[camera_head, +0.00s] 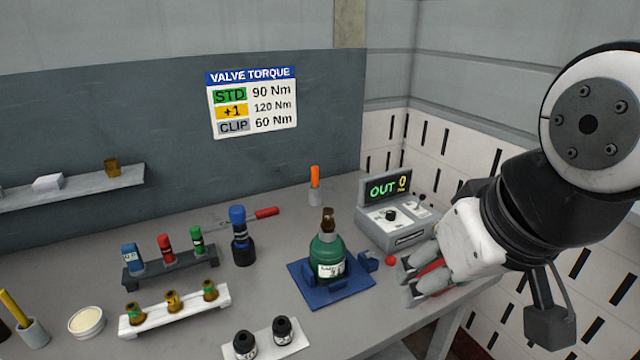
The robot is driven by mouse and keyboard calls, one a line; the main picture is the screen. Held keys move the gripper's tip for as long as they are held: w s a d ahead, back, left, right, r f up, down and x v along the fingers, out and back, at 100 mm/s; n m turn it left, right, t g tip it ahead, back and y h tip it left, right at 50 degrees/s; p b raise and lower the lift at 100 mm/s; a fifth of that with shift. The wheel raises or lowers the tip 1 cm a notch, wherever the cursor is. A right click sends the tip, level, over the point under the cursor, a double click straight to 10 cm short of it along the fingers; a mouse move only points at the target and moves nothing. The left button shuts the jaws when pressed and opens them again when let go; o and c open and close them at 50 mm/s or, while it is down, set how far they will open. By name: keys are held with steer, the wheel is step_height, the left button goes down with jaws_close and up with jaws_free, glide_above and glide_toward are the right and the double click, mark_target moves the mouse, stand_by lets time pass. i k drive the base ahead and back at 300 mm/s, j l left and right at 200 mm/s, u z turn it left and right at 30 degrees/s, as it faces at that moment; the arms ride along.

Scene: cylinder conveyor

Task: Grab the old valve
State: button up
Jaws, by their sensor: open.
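A dark brass-brown valve (328,218) stands upright in the neck of a small green cylinder (326,249) with a white label. The cylinder sits in a blue holder (300,283) on the bench. I take this fitted valve to be the old one. My gripper (408,283) is open at the right edge of the bench, to the right of the cylinder and lower in the picture than the valve. It is apart from the valve. A red patch shows between its fingers; I cannot tell what it is.
A white rack (180,310) holds several brass valves with coloured marks. A dark rack (170,268) holds coloured tools. A blue-topped tool (240,235) stands left of the cylinder. A control box (397,218) reading OUT 0 stands behind my gripper. Black caps (283,330) sit in front.

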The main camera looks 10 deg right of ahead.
mark_target(328, 224)
steer(key=i+l+z, duration=0.15)
steer(key=i+z, duration=0.65)
steer(key=i, duration=0.2)
